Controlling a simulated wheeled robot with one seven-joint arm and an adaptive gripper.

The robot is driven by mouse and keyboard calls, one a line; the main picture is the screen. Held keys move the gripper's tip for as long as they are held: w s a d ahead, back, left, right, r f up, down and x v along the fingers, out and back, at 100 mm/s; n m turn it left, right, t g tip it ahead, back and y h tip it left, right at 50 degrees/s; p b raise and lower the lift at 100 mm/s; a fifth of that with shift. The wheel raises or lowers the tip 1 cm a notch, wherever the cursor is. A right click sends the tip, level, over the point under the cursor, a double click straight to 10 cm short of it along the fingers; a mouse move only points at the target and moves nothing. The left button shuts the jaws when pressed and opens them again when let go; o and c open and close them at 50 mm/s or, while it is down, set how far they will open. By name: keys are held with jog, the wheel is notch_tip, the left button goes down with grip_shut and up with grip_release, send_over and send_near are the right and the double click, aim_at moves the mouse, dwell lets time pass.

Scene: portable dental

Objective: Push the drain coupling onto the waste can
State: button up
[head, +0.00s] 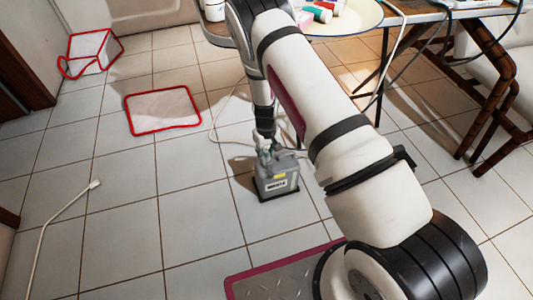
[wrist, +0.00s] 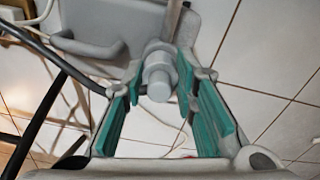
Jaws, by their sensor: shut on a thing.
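The waste can (head: 275,184) is a grey box-shaped can with a label on its front, upright on the tiled floor in the head view. Its grey top and handle (wrist: 88,38) fill the upper left of the wrist view. The drain coupling (wrist: 158,76) appears as a grey stepped cylinder between my fingertips. My gripper (wrist: 160,84) has teal pads and is shut on the coupling. In the head view my gripper (head: 264,140) points down just above the can's top. The contact between coupling and can is hidden, so I cannot tell whether they are joined.
A red-edged white mat (head: 164,110) and a red-edged white box (head: 93,51) lie at the left. A pale cable (head: 62,222) crosses the floor. A folding table (head: 345,18) stands behind. A dark hose (wrist: 45,48) passes left in the wrist view.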

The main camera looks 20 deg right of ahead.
aim_at(267, 152)
jog(key=shift+f, duration=0.25)
jog(key=o, duration=1.1)
notch_tip(267, 152, up, 8)
jog(key=shift+f, duration=0.25)
